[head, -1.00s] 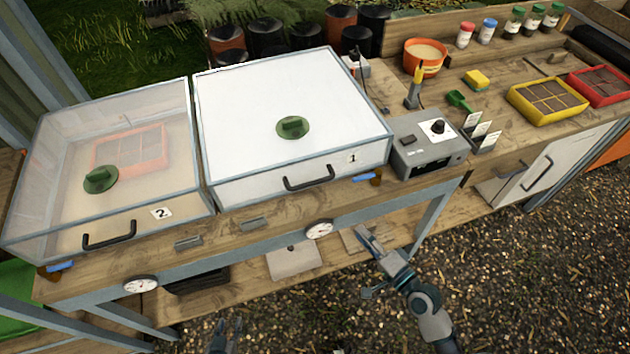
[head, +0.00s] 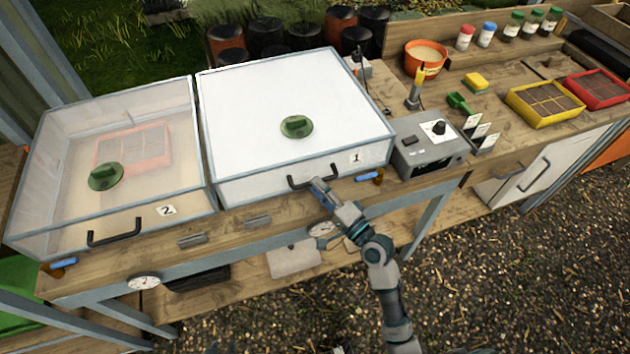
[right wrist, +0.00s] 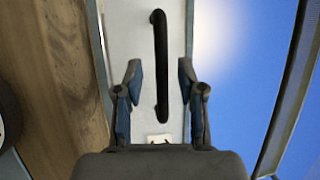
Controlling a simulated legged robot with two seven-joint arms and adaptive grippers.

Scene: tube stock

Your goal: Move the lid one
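Lid 1 (head: 245,100) is a white, boxy cover with a grey frame, a round green vent knob (head: 296,127) on top and a label 1 on its front. It lies closed on the wooden bench. Its black front handle (head: 300,182) is partly hidden by my right gripper (head: 317,186). In the right wrist view the handle (right wrist: 160,62) runs lengthwise between the two open fingers (right wrist: 159,75), with a gap on each side. I cannot tell how deep the fingers reach around it. My left gripper is out of view.
Clear lid 2 (head: 60,140) stands close beside lid 1 on the left, with a red tray (head: 133,147) under it. A grey control box (head: 430,150) stands just right of lid 1. Seed trays and bottles are further right. Dark pots stand behind.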

